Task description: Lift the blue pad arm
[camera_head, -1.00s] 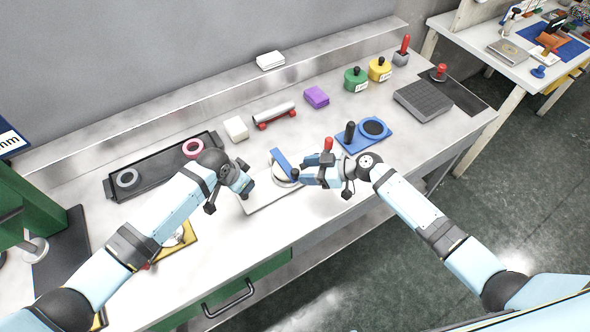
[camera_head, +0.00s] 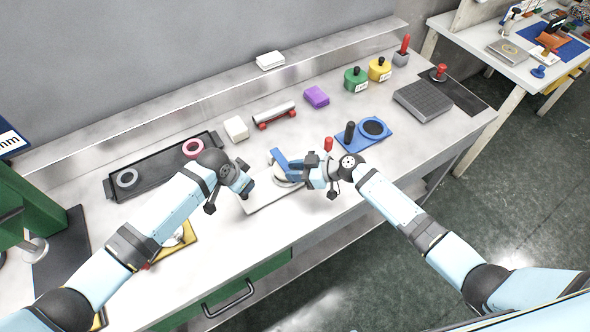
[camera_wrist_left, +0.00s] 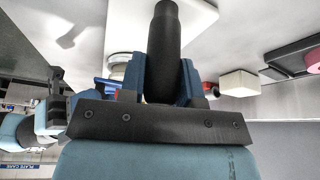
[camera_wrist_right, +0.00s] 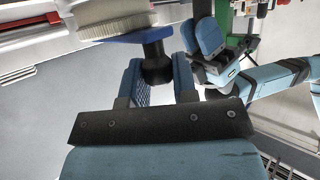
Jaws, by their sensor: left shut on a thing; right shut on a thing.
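The blue pad arm (camera_head: 279,158) lies over a pale round disc (camera_head: 284,181) on a white base plate (camera_head: 272,201) on the bench. My right gripper (camera_head: 298,168) is shut on the black knob of the pad arm; the knob shows between its fingers in the right wrist view (camera_wrist_right: 155,66), joined to the blue bar (camera_wrist_right: 140,37) beside the pale ribbed disc. My left gripper (camera_head: 245,188) is shut on an upright black handle (camera_wrist_left: 163,45) at the left of the base plate. The fingers hide most of the handle in the head view. I cannot tell any clearance under the arm.
Behind the plate stand a white block (camera_head: 236,128) and a metal roller (camera_head: 274,114). A dark tray (camera_head: 150,180) with rings lies left. A blue board (camera_head: 365,135) with a black post and a red-handled tool (camera_head: 328,144) stand close to my right gripper.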

